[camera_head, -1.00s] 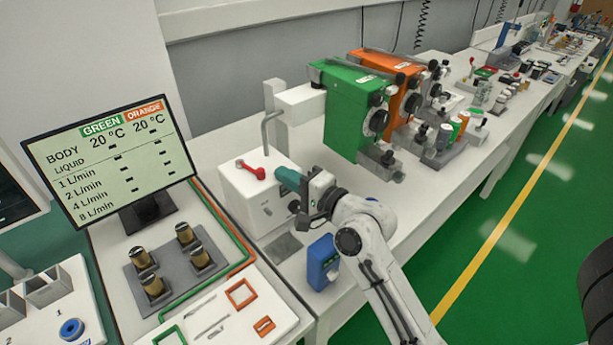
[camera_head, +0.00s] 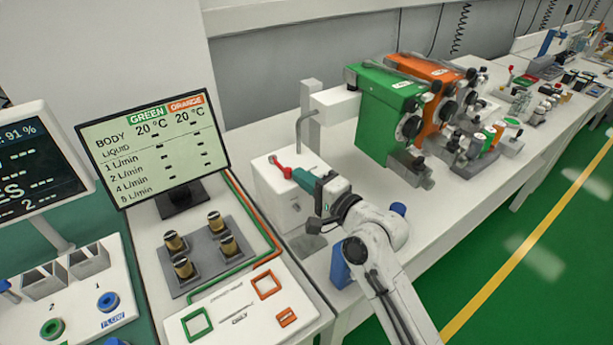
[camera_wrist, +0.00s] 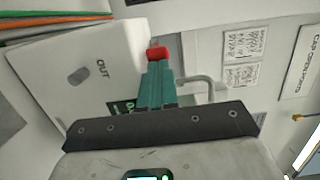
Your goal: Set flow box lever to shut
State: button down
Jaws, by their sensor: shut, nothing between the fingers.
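The flow box is a white box (camera_head: 268,192) on the bench, with a bent grey pipe (camera_head: 303,130) rising behind it. Its red lever (camera_head: 279,167) lies on the top face. My gripper (camera_head: 296,174) has teal fingers, closed together, with their tips at or very near the lever's right end. In the wrist view the closed fingers (camera_wrist: 157,80) point at the lever's red end (camera_wrist: 157,53), which shows just beyond the tips. I cannot tell whether they touch. The wrist view also shows the box (camera_wrist: 75,70) with the word OUT on its face. The fingers hide part of the box top.
A monitor (camera_head: 155,145) and a grey block with brass cylinders (camera_head: 190,285) stand to the left. Green (camera_head: 385,115) and orange (camera_head: 425,75) vaporiser units stand to the right. A blue bottle-like object (camera_head: 340,268) is partly behind my arm. The bench between box and units is clear.

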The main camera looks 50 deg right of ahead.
jog(key=shift+w+a+r, duration=0.1)
jog(key=shift+w+a, duration=0.1)
jog(key=shift+a, duration=0.05)
jog(key=s+a+r+p, duration=0.3)
jog(key=s+r+p, duration=0.6)
jog(key=s+r, duration=0.3)
jog(key=shift+s+r, duration=0.4)
jog(key=shift+s, duration=0.55)
jog(key=shift+a, duration=0.1)
